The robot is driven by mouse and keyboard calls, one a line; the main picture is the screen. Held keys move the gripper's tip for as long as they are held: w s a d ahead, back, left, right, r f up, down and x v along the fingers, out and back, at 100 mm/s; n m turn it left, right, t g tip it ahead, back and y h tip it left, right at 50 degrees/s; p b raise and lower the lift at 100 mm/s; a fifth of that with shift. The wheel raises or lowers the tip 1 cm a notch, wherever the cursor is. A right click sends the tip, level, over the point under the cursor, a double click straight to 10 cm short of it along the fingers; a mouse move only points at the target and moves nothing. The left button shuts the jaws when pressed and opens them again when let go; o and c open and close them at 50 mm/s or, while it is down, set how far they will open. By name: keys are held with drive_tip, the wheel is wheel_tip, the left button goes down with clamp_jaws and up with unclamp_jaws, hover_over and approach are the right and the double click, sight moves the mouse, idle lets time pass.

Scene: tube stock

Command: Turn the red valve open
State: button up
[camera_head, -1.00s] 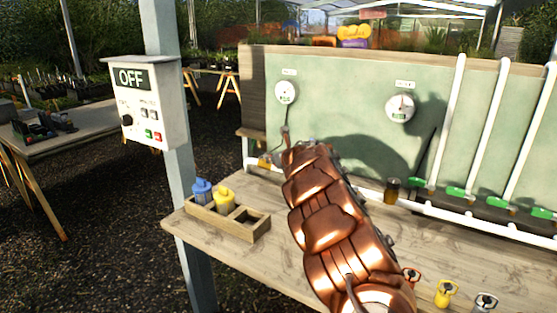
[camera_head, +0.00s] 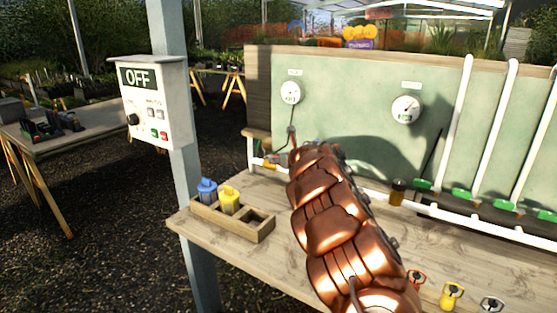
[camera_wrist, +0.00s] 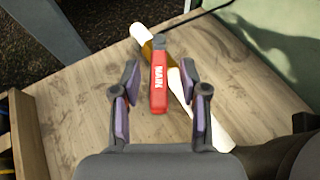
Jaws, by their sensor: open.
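The red valve handle (camera_wrist: 158,82), marked MAIN, shows in the wrist view. It sits on a white pipe (camera_wrist: 212,128) with a brass-coloured body (camera_wrist: 147,49), and the handle lies at a slant to the pipe. My gripper (camera_wrist: 160,78) is open, with one purple-padded finger on each side of the handle and a gap on both sides. In the head view my copper arm hides most of the valve; a bit of its yellow body (camera_head: 270,163) shows at the pipe's left end. The gripper is hidden there.
A wooden rack (camera_head: 235,221) holds a blue bottle (camera_head: 207,190) and a yellow bottle (camera_head: 229,199) at the table's left edge. Two gauges stand on the green back panel (camera_head: 350,95). A control box (camera_head: 153,105) reading OFF hangs on the post at left.

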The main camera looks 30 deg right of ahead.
drive_tip(key=v, duration=1.1)
drive_tip(key=shift+r, duration=0.2)
drive_tip(key=shift+s, duration=0.1)
